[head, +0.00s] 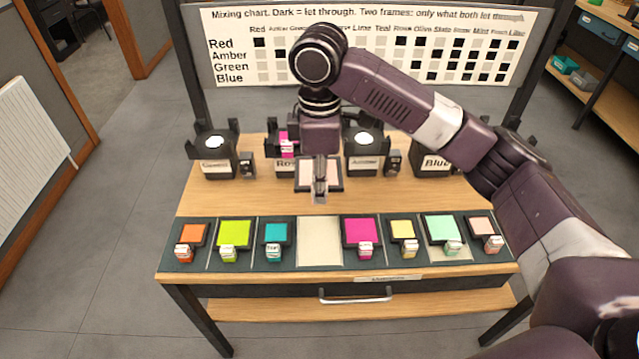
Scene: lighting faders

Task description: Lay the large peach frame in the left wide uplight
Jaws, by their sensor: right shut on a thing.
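My right gripper (320,190) is shut on a dark-rimmed frame with a pale peach pane (306,174). It holds the frame over the wooden table, between the row of uplights and the front rack, and covers the middle of it. The leftmost uplight (214,146) is black and wide, with raised side arms and a bright, bare round top. Its label is hard to read. Another uplight with similar arms, labelled Amber (364,143), stands right of the held frame, also with a bare lit top. My left gripper is not in view.
A pink piece (287,146) sits at the second uplight, partly behind my arm. The Blue uplight (435,163) stands at the right. The front rack (337,268) holds several coloured frames and one empty pale slot (318,242). A mixing chart (230,22) stands behind.

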